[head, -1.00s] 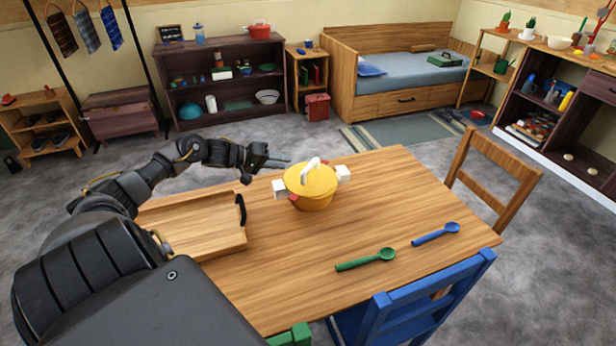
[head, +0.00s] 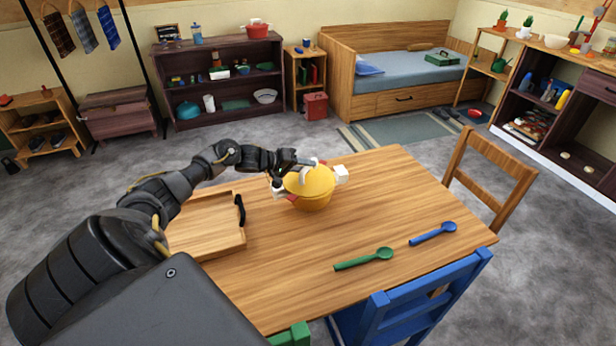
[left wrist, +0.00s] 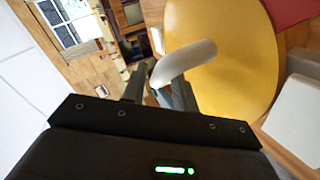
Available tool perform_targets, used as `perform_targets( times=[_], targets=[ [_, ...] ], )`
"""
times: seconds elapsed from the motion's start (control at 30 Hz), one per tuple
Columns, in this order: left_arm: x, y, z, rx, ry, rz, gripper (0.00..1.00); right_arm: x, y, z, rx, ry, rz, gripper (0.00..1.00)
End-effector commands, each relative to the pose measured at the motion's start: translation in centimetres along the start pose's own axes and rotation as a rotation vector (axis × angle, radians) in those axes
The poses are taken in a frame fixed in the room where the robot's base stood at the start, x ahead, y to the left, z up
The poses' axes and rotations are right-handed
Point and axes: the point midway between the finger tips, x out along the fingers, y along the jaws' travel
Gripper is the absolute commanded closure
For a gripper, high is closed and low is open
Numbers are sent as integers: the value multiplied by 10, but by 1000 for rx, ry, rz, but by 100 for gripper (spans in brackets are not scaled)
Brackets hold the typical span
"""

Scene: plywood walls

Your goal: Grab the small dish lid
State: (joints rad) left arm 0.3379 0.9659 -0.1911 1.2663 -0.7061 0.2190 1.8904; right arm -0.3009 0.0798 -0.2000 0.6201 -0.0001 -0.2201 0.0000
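The small dish is a yellow pot (head: 312,202) with white side handles on the wooden table. Its yellow lid (head: 318,181) has a white arched handle (head: 306,174), partly hidden by my gripper. My left gripper (head: 306,162) is at the top left of the lid, by the handle. In the left wrist view, the yellow lid (left wrist: 235,60) fills the right side. There the fingers of my left gripper (left wrist: 158,88) are apart, and the white handle (left wrist: 183,62) lies at their tips, partly across the gap. My right gripper is not in view.
A wooden tray (head: 205,245) with a black handle lies left of the pot. A green spoon (head: 363,259) and a blue spoon (head: 433,234) lie at the right front of the table (head: 300,275). Chairs stand around it, one blue (head: 425,295).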

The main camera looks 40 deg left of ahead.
Motion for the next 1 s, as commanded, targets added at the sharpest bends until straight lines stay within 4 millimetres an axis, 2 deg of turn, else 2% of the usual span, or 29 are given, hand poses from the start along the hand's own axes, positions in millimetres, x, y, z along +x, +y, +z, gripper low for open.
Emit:
perform_targets(
  times=[0.13, 0.37, 0.43, 0.6, 1.0],
  targets=[
    [14, 1, -1, 1, 1, 1, 71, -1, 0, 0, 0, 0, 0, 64],
    [17, 0, 0, 1, 0, 0, 71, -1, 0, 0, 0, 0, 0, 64],
    [17, 0, 0, 1, 0, 0, 76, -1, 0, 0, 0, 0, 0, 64],
    [17, 0, 0, 1, 0, 0, 99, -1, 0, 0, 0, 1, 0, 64],
    [16, 2, -2, 2, 2, 1, 100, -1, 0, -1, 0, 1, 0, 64]
  ],
)
